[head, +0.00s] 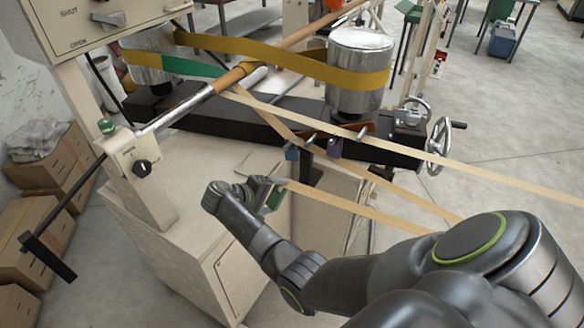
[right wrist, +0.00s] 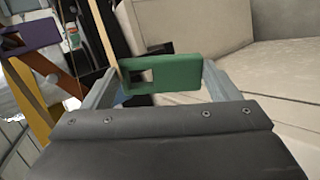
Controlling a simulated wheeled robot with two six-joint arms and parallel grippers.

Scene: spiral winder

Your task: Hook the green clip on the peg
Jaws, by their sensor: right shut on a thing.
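The green clip (right wrist: 178,73) is a flat plate with a rectangular hole near its left end in the right wrist view. My right gripper (head: 268,188) is shut on it, with a finger at each end. In the head view the green clip (head: 274,199) is partly hidden by the gripper, below and left of the short metal pegs (head: 311,138) at the machine's edge. A blue clip (head: 292,153) and a purple clip (head: 335,148) hang by these pegs. The green clip is apart from the pegs; which peg is meant I cannot tell. My left gripper is out of view.
Tan straps (head: 430,158) run from the wooden bar toward the lower right, passing close to my right arm. A beige cabinet (head: 205,235) stands below the gripper. A handwheel (head: 439,145) is at the right. A yellow band (head: 275,57) wraps the metal drum (head: 357,95).

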